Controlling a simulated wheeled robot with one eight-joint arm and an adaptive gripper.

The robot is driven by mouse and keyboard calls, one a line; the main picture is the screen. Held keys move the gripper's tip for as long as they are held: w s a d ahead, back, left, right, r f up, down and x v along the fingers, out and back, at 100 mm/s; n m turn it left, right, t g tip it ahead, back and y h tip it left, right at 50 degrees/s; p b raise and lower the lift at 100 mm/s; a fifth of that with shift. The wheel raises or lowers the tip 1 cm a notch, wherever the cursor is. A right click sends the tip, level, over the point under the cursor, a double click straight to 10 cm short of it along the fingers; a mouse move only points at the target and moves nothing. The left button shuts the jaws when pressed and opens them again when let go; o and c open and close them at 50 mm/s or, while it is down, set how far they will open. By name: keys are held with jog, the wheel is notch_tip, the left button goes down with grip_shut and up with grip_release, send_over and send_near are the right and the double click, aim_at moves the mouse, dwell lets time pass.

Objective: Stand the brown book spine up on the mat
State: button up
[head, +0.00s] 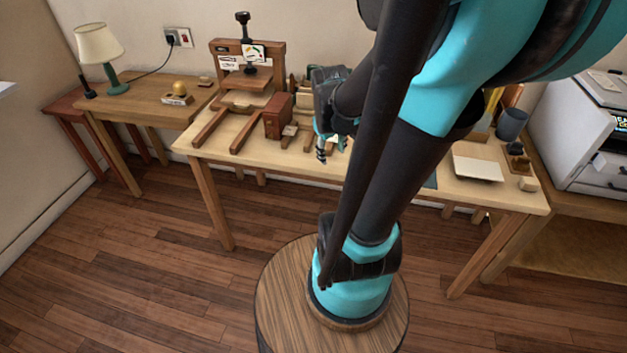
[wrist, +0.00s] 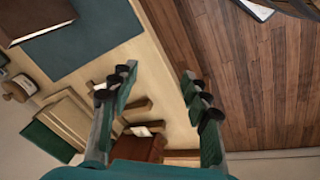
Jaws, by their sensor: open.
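A brown book (wrist: 36,18) with a pale page edge shows at the upper left of the wrist view, cut off by the frame. It overlaps the dark blue-green mat (wrist: 90,40); I cannot tell whether it lies flat or stands. In the head view, only a sliver of the mat (head: 431,181) shows beside my arm, and that book is hidden. My gripper (head: 331,150) is over the table's front part, left of the mat. In the wrist view, my gripper (wrist: 160,88) is open with nothing between its fingertips, apart from the book.
A red-brown block (head: 278,116) stands on the table left of my gripper, by a wooden press (head: 247,70). A pale flat slab (head: 478,167) and a dark cup (head: 511,124) are at the right. A lamp (head: 100,45) stands on the left side table.

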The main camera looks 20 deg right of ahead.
jog(key=s+a+f+m+t+y, duration=0.1)
jog(key=s+a+f+m, duration=0.2)
jog(key=a, duration=0.5)
jog(key=s+f, duration=0.1)
jog(key=s, duration=0.1)
jog(key=shift+s+f+m+t+y, duration=0.3)
jog(key=shift+s+f+m+y, duration=0.1)
